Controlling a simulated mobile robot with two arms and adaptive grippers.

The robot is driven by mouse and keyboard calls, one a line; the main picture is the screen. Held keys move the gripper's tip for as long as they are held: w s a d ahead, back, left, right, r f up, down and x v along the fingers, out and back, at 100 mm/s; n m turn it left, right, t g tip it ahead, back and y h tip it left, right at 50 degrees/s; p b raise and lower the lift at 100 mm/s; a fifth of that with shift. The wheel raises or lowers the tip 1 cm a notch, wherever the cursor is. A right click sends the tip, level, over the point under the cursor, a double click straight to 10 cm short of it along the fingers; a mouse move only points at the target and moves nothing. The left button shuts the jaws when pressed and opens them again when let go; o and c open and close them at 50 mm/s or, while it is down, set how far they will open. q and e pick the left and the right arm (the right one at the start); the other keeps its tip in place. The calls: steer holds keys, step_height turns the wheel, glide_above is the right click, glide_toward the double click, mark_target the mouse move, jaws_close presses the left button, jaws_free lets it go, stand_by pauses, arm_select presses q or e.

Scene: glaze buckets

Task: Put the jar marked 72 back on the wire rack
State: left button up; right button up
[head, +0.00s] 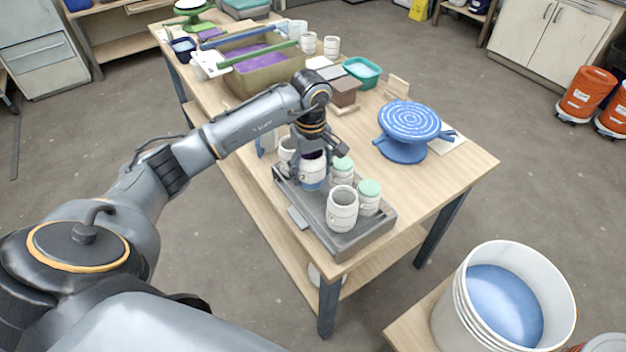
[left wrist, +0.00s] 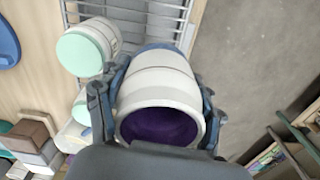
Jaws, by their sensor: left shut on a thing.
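My left gripper (head: 316,152) is shut on a white jar (head: 313,173) with a blue lower part. In the left wrist view the fingers clasp this jar (left wrist: 165,82) on both sides, and its open mouth shows a dark purple inside. No number is legible on any jar, so I cannot tell which is 72. The wire rack shows as grey wires (left wrist: 178,12) behind the held jar; in the head view it is a grey tray-like rack (head: 365,240). The held jar is at its far left part. I cannot tell whether it touches the rack. My right gripper is not in view.
Two mint-lidded jars (head: 369,198) and an open white jar (head: 342,210) stand on the rack close to the held jar. Another pale jar (head: 287,150) is just behind. A blue banding wheel (head: 408,130) stands to the right. The table's right front corner is clear.

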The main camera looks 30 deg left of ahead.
mark_target(312, 183)
arm_select(q)
steer(key=shift+f, duration=0.65)
step_height(312, 183, down, 3)
steer(key=shift+f+p, duration=0.15)
steer(key=shift+p, duration=0.5)
steer(key=shift+w+f, duration=0.1)
steer(key=shift+f, duration=0.1)
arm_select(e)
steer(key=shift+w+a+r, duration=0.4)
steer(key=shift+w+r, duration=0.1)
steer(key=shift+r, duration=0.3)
arm_select(q)
steer(key=shift+f, duration=0.1)
steer(key=o, duration=1.5)
steer(key=shift+c, duration=0.2)
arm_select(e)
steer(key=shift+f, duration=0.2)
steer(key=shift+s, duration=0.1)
